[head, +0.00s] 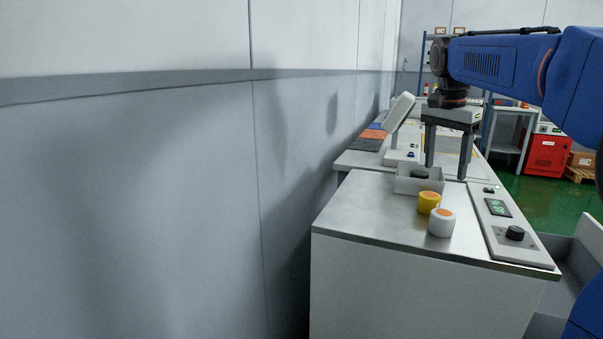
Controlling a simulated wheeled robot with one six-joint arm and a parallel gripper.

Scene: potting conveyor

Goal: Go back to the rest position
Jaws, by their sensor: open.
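My gripper (447,170) hangs at the end of my blue arm, pointing straight down, with its two dark fingers apart and nothing between them. Its fingertips are over or beside a small white open box (403,183) on the metal-topped cabinet; I cannot tell their exact height. A dark round object (420,174) lies inside the box. In front of the box stand a yellow container with an orange top (428,203) and a white container with an orange top (441,223).
A control panel (503,209) with a green display and black knob lies along the right of the cabinet top (365,215). A tilted white device (399,115) stands behind. A grey wall (150,190) fills the left. A red cabinet (546,152) stands far right beyond green floor.

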